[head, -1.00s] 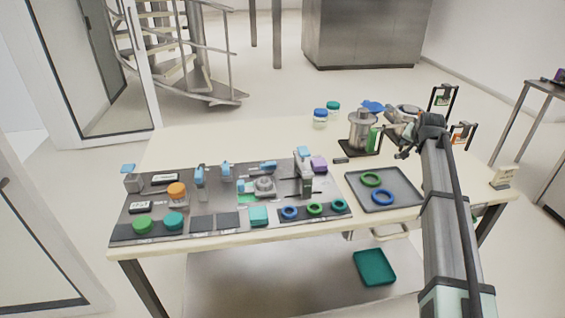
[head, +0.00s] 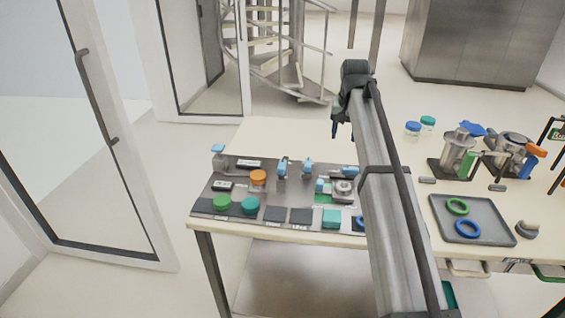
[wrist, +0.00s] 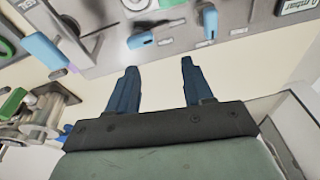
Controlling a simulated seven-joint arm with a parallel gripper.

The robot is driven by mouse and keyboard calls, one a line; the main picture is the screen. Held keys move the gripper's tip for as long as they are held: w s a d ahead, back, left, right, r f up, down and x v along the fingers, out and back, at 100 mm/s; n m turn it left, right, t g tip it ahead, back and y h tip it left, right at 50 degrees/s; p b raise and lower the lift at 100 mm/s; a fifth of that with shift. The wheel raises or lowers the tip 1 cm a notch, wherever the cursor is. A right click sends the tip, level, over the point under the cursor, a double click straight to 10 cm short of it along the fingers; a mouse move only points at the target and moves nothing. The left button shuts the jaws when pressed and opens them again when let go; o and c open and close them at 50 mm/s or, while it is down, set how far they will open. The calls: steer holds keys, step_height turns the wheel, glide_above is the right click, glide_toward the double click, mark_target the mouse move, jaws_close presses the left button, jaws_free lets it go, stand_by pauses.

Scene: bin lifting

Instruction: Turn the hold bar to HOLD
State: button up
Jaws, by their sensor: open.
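A grey panel (head: 235,200) on the table carries several blue handles: one at the back left corner (head: 218,148), two upright ones (head: 282,168) (head: 307,169) and a flat one (head: 348,171). I cannot tell which is the hold bar; no HOLD label is readable. My gripper (head: 335,131) is above the table, behind the panel. In the wrist view my gripper (wrist: 158,66) is open and empty, its dark blue fingers pointing towards the panel edge. A short blue handle (wrist: 141,40) lies just beyond the fingertips, a blue lever (wrist: 210,22) is to its right, and a larger blue handle (wrist: 43,50) is at left.
An orange-topped jar (head: 258,178) and green and teal round pieces (head: 222,202) sit on the panel. A tray (head: 480,238) with green and blue rings is at right. Metal vessels (head: 458,155) and lidded jars (head: 412,128) stand behind it. My arm hides the panel's right part.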

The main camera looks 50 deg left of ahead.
step_height(320, 180, up, 4)
steer(key=n+g+h, duration=0.1)
steer(key=g+h, duration=0.1)
glide_above(282, 164)
step_height(282, 164, down, 14)
steer(key=shift+c, duration=0.5)
jaws_close()
